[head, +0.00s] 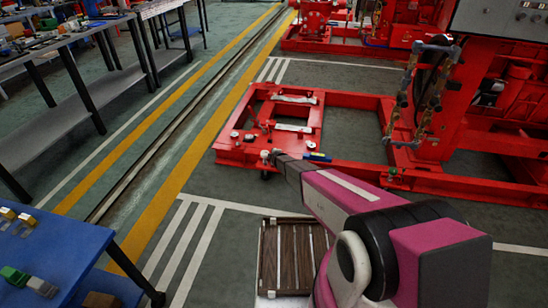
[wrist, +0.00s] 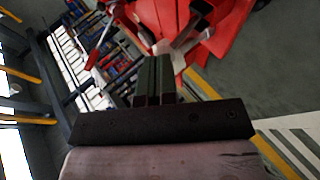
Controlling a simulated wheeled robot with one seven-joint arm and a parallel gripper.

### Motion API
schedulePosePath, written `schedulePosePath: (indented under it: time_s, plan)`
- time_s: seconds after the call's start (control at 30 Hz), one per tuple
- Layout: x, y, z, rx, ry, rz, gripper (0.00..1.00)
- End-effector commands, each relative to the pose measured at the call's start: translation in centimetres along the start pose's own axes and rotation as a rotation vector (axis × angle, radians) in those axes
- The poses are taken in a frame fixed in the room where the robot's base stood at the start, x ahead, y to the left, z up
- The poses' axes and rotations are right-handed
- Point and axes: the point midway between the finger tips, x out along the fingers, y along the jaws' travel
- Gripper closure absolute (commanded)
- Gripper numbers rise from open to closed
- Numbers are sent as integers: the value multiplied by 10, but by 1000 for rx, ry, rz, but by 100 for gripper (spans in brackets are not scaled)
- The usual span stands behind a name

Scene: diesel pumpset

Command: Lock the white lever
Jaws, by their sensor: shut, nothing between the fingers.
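The red pumpset frame (head: 345,178) has two flat white pieces on its left end: one at the back (head: 294,99) and one nearer the front (head: 293,128). I cannot tell which of them, if either, is the white lever. My gripper (head: 272,156) is at the front edge of this red end, close to small fittings there. In the wrist view my gripper (wrist: 155,78) has its dark fingers together and nothing between them. A pale grey-white bar (wrist: 187,52) shows just right of the fingertips against red metal; whether they touch it is unclear.
A blue table (head: 50,250) with small blocks stands at the lower left. Grey workbenches (head: 85,40) line the upper left. A brown slatted crate (head: 285,255) lies below my arm. Pipework and a red panel (head: 470,90) stand at the right. The striped floor between is clear.

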Motion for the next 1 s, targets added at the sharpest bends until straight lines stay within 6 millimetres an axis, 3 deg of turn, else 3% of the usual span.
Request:
schedulePosePath:
  time_s: [1.0]
  plan:
    - [8,10,2,63,-2,-186,100]
